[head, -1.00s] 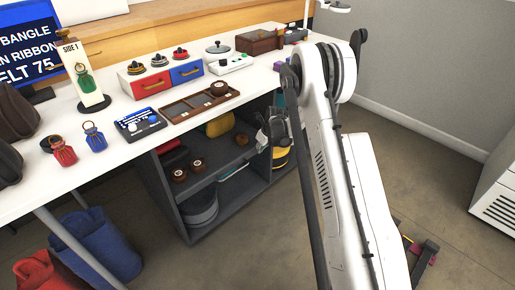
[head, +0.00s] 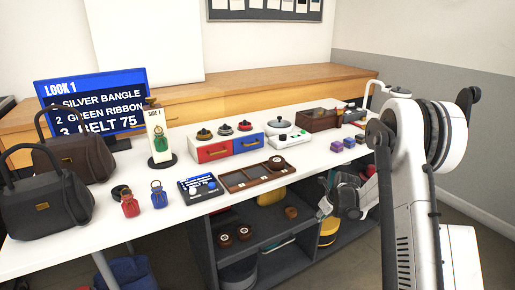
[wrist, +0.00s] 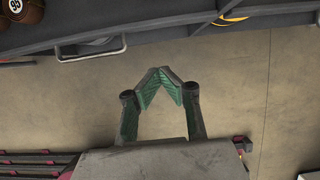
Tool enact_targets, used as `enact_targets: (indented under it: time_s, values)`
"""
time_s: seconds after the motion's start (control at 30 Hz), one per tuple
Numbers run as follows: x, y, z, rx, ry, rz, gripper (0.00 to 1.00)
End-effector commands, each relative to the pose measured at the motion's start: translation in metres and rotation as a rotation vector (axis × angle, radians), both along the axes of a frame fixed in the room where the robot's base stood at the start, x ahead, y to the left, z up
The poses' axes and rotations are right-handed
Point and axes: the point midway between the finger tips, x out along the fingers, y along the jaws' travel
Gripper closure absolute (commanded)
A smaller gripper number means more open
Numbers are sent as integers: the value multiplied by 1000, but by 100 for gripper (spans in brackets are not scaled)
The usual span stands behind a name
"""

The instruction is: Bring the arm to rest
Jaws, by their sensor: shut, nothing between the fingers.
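My gripper (wrist: 161,73) shows in the wrist view with its two green-padded fingertips meeting; it is shut and empty. It hangs over bare brown floor (wrist: 235,85), in front of a dark shelf edge (wrist: 185,40). In the head view my gripper (head: 325,205) is small and partly hidden beside my white arm, near the right end of the shelf unit under the table. My arm is bent at the right of the head view. The fingers touch nothing that I can see.
The grey shelf unit (head: 207,250) below holds brown rolls (head: 244,232). Open floor lies under my gripper.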

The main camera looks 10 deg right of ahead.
Motion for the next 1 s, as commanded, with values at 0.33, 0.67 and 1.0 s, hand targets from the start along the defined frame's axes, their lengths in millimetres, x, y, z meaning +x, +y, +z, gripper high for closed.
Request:
enact_targets:
  time_s: [0.33, 0.67, 1.0]
  values:
    - [-26, 30, 92, -152, -68, 315, 100]
    - [-74, 65, 183, -344, -143, 696, 100]
    - [-141, 99, 253, -550, -205, 1087, 100]
